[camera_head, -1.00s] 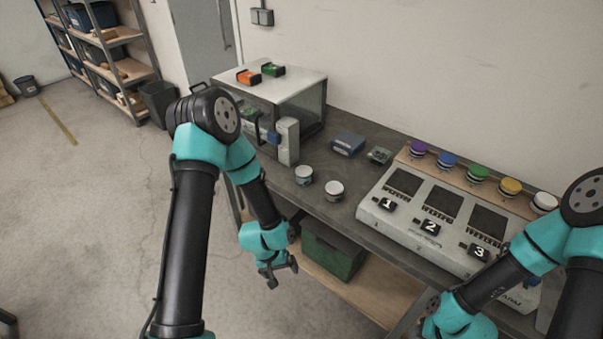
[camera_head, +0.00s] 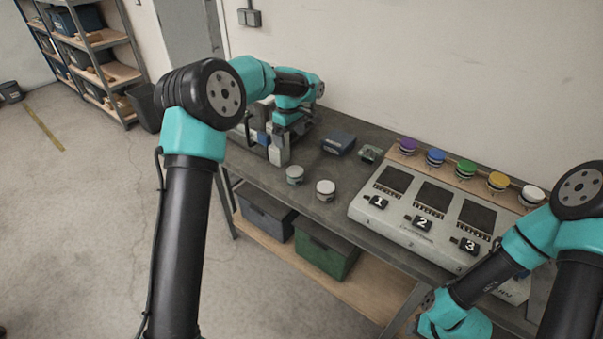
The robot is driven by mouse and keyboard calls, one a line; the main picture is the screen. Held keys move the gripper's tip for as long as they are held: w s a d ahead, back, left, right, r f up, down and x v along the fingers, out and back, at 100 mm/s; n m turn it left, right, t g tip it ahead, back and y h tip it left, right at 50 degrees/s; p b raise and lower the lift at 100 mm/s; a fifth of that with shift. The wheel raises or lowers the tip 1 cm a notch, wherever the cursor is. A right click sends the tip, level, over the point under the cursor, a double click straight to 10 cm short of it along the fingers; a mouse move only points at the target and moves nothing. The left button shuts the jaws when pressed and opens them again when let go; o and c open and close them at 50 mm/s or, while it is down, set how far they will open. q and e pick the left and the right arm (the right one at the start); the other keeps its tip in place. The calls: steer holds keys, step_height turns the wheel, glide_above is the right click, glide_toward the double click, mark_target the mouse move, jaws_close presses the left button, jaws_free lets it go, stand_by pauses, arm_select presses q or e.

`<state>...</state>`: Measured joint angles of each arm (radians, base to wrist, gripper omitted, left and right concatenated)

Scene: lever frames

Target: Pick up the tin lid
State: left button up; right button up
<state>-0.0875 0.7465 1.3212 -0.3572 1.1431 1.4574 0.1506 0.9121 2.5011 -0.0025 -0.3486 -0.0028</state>
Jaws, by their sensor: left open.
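Two small round tins with pale lids stand on the dark bench in the middle of the view. One tin (camera_head: 295,175) is slightly further left and the other tin (camera_head: 325,190) is just right of it. Both look upright, and I cannot tell which one bears the lid meant. My left gripper (camera_head: 287,130) is open, above the bench behind and left of the tins, near a pale upright block (camera_head: 279,148). It is apart from both tins, and its fingertips are hard to make out.
A panel (camera_head: 395,225) numbered 1 to 3 stands right of the tins, with several coloured round caps on a wooden strip behind it. A blue box (camera_head: 339,142) and a small green item (camera_head: 370,153) lie behind the tins. Bins sit on the lower shelf.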

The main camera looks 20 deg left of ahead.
arm_select(q)
steer(key=shift+w+d+r, duration=0.1)
steer(key=shift+w+r, duration=0.1)
steer(key=shift+r, duration=0.3)
steer(key=shift+w+d+r, duration=0.1)
steer(key=shift+w+r, duration=0.05)
steer(key=shift+r, duration=0.35)
glide_above(293, 170)
steer(key=f, duration=1.1)
steer(key=shift+s+f, duration=0.2)
steer(key=shift+f, duration=0.45)
steer(key=shift+w+d+f, duration=0.1)
steer(key=shift+w+f, duration=0.05)
steer(key=shift+f, duration=1.15)
steer(key=shift+w+f, duration=0.1)
steer(key=shift+f, duration=1.2)
